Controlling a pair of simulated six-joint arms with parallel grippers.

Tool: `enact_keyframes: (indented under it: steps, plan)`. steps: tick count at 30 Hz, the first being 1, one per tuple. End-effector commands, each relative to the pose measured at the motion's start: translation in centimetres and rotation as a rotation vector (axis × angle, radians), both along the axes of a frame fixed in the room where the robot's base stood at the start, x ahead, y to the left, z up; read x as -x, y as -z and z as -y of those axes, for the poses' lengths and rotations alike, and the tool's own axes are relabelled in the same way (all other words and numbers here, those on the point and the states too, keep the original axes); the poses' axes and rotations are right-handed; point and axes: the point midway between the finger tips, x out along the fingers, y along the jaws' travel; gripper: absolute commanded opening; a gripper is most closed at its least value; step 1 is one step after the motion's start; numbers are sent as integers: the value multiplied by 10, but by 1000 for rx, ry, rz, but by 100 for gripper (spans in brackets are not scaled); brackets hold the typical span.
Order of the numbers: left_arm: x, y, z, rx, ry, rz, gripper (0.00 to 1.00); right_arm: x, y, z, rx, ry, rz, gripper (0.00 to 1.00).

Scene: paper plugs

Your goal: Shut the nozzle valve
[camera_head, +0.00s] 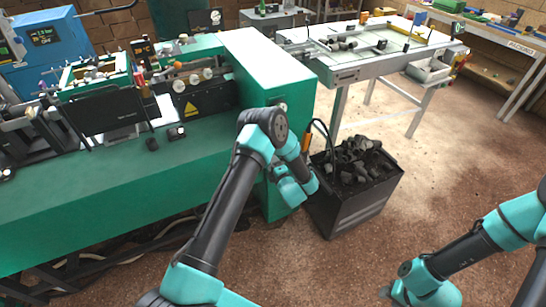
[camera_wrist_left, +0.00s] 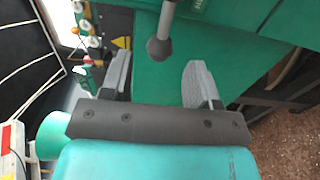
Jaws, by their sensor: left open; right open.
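In the left wrist view a dark grey lever with a rounded end (camera_wrist_left: 159,47) comes down from the top edge, in front of green machine surfaces. It may be the nozzle valve's handle, but I cannot be sure. My left gripper (camera_wrist_left: 160,82) is open, its two grey fingers spread to either side below the rounded end, with nothing visible held. In the head view my left arm reaches to the right end of the green machine (camera_head: 255,65); its fingers are hidden there. My right gripper (camera_head: 392,292) is low at the bottom right, open, away from the machine.
A black bin of dark lumps (camera_head: 360,165) stands on the floor right of my left arm, with a black hose beside it. A pale worktable (camera_head: 375,65) is behind. A yellow warning sign (camera_head: 190,108) is on the machine. Brown floor between my arms is clear.

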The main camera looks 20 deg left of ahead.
Motion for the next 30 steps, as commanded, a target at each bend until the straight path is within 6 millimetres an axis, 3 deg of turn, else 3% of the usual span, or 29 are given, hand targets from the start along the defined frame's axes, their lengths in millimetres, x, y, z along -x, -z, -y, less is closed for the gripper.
enact_keyframes:
  steps: [30]
  plan:
    - [-24, 0, -29, 0, -1, 0, 55, 0, 0, 0, 0, 0, 0, 43]
